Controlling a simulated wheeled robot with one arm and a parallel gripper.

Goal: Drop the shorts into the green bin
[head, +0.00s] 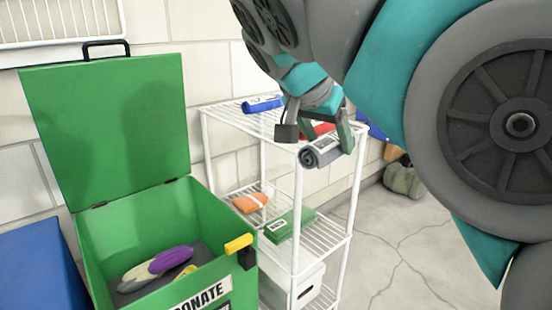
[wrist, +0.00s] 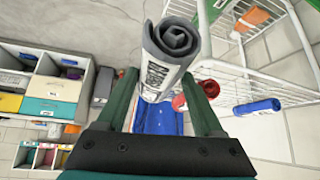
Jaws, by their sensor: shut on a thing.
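My gripper (head: 315,135) is shut on a grey rolled garment (head: 322,151), which looks like the shorts. It holds the roll at the right end of the white rack's top shelf in the head view. In the wrist view the grey roll (wrist: 170,62) stands out between the two fingers (wrist: 165,95), its spiral end showing. The green bin (head: 205,212) stands at the left in the head view, its lid (head: 105,130) raised open. A purple and white item (head: 158,263) and something yellow lie inside it. My gripper is to the right of the bin, apart from it.
The white wire rack (head: 348,237) stands right beside the bin. A blue roll (head: 262,104) and a red roll (head: 318,130) are on its top shelf. Orange (head: 250,202) and green (head: 289,225) folded items lie lower. A blue container (head: 35,265) is left of the bin.

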